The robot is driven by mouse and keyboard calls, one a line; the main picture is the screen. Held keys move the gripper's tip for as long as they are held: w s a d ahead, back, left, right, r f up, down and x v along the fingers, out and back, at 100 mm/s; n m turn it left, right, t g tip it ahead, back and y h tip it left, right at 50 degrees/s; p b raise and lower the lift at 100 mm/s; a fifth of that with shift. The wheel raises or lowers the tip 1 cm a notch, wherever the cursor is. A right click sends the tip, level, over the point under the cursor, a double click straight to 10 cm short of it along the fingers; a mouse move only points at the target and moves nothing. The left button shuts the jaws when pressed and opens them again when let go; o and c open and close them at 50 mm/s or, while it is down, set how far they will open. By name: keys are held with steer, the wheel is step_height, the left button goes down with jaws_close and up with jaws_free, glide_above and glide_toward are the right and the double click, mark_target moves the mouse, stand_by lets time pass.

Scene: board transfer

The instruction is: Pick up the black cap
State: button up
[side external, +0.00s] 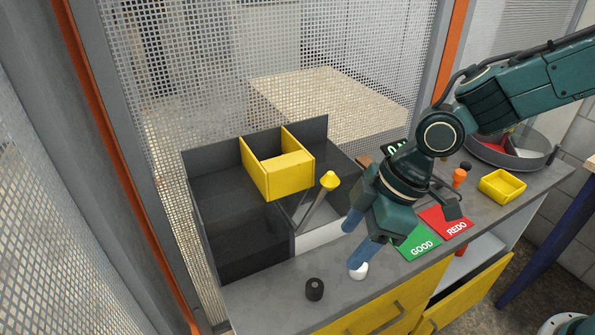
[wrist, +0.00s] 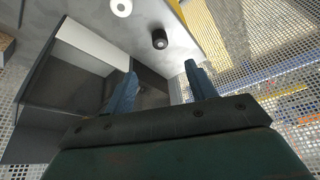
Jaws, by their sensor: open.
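The black cap (side external: 314,289) is a small dark cylinder with a hole in its top. It stands upright on the grey worktop near the front edge in the side external view. In the wrist view the black cap (wrist: 159,39) shows beyond the fingertips, roughly between their lines. My gripper (side external: 357,240) has blue fingers, spread apart and empty, above and to the right of the cap. In the wrist view my gripper (wrist: 162,76) also shows a clear gap between its fingers, apart from the cap.
A white round piece (side external: 359,271) sits right of the cap, close to one fingertip. A dark compartmented box (side external: 240,240) with a yellow bin (side external: 279,179) stands behind left. Green GOOD (side external: 419,243) and red REDO (side external: 447,222) pads lie right. A yellow drawer (side external: 465,300) is open below.

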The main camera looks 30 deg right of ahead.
steer(key=shift+f, duration=0.1)
glide_above(316, 284)
steer(key=s+d, duration=0.1)
steer(key=d, duration=0.1)
steer(key=shift+f, duration=3.85)
steer(key=shift+f, duration=0.1)
steer(key=shift+x, duration=2.5)
steer(key=c, duration=1.1)
